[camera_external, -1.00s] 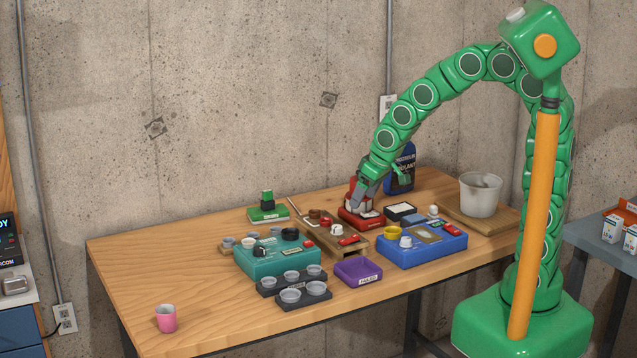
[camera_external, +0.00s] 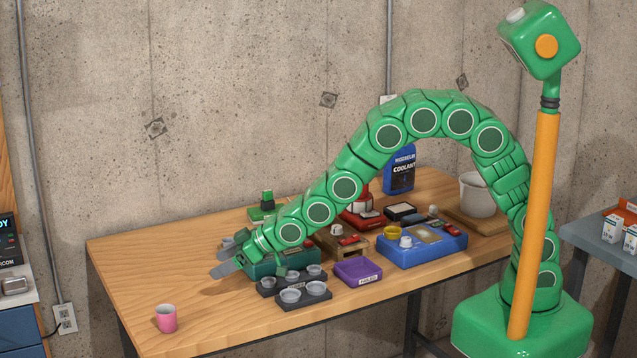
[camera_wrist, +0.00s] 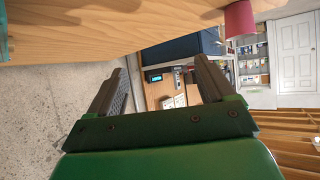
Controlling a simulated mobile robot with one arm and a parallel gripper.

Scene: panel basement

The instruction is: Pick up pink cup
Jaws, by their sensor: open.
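The pink cup (camera_external: 166,319) stands upright at the front left of the wooden table (camera_external: 130,270). It also shows in the wrist view (camera_wrist: 239,20) at the top right, beyond my fingers and cut off by the top edge. My gripper (camera_external: 222,270) is over the left-middle of the table, up and to the right of the cup in the external view and apart from it. In the wrist view its two fingers (camera_wrist: 158,85) are spread wide with nothing between them.
A teal box (camera_external: 262,268) lies beneath my arm, partly hidden. Dark trays with grey cups (camera_external: 303,298) and a purple bin (camera_external: 358,271) stand right of the pink cup. A blue box (camera_external: 425,253) is farther right. The table around the pink cup is clear.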

